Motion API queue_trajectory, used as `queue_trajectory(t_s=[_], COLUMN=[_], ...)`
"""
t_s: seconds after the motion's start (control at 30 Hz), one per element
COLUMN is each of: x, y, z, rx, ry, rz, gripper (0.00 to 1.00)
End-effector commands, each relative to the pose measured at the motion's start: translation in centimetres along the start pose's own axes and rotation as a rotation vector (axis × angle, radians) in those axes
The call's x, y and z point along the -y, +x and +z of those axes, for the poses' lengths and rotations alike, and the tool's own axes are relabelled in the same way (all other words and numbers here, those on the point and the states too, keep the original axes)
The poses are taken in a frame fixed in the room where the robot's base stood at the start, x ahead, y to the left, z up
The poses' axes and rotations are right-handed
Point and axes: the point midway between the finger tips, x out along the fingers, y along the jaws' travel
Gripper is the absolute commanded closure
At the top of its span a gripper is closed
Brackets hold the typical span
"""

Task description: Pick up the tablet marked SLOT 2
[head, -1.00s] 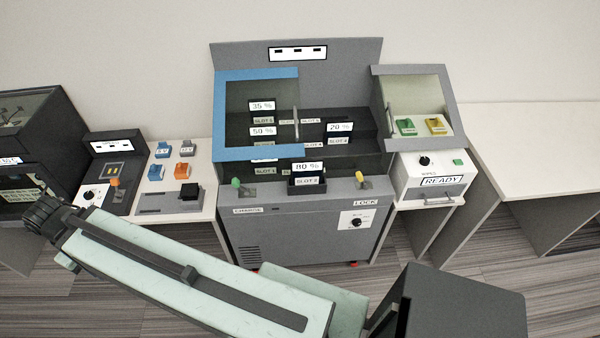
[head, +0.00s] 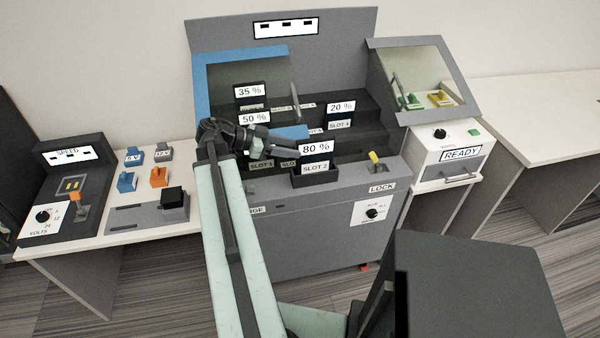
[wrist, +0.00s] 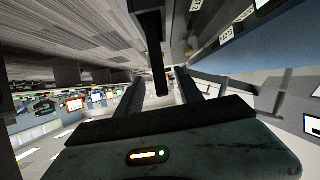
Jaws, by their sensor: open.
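The tablet marked SLOT 2 (head: 315,151) stands upright in a small black holder (head: 317,178) at the cabinet's front edge in the head view. Its white screen reads 80 %, and the label below it appears to read SLOT 2. My gripper (head: 296,150) reaches from the left, with its fingertips close to the tablet's left side. Contact cannot be told. In the wrist view my gripper (wrist: 160,78) has its two dark fingers apart. A thin dark upright bar shows between them, perhaps the tablet edge-on.
Other tablets, reading 35 % (head: 250,92), 50 % (head: 253,118) and 20 % (head: 341,107), stand behind in the cabinet. The blue-framed door (head: 200,85) is at the left. A yellow lever (head: 374,157) stands to the right, and a READY box (head: 445,165) is beyond it.

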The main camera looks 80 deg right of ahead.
Motion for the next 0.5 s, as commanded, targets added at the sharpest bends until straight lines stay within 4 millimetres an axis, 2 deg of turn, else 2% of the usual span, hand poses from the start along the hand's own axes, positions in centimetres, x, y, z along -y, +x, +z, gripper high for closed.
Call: queue_trajectory(t_s=[0.03, 0.17, 0.27, 0.4, 0.5], x=[-0.2, -0.4, -0.4, -0.3, -0.3], y=[0.9, 1.4, 1.9, 3.5, 3.7], z=[-0.2, -0.9, -0.7, -0.6, -0.7], rx=[-0.015, -0.028, -0.027, -0.026, -0.026], ry=[0.027, 0.052, 0.050, 0.047, 0.046], rz=[0.014, 0.024, 0.023, 0.019, 0.017], gripper=[0.56, 0.56, 0.56, 0.56, 0.56])
